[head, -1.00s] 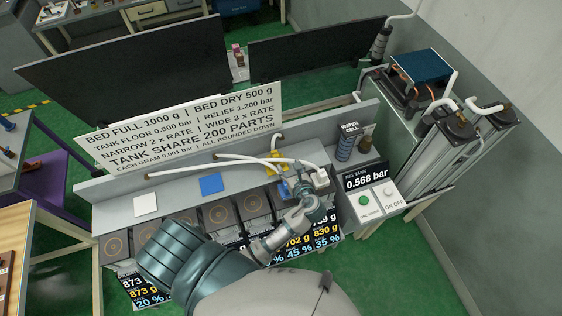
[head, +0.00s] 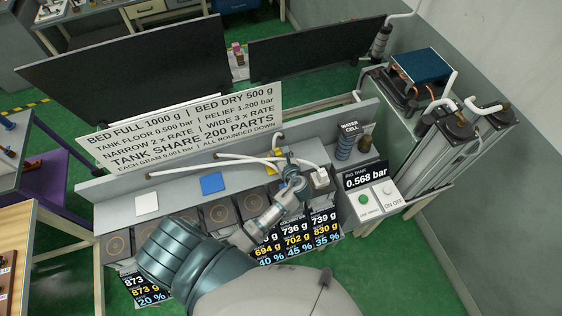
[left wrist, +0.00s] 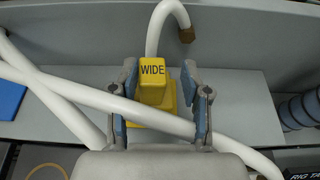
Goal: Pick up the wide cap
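The wide cap (left wrist: 153,88) is a yellow block on a wider yellow base, marked WIDE, on the grey bench ledge. In the head view the yellow cap (head: 277,154) shows only in small part, behind white hoses and my gripper. My left gripper (left wrist: 160,77) is open, with its blue-padded fingers to either side of the cap's upper block in the picture. The right finger shows a clear gap to the block; the left finger looks close, and touch cannot be told. It also shows in the head view (head: 291,171). My right gripper is not in view.
A white hose (left wrist: 110,102) crosses in front of the cap's base and between the fingers. Another hose (left wrist: 155,25) bends behind the cap. A blue pad (head: 212,184) and a white pad (head: 147,203) lie left. The water cell (head: 346,148) stands right.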

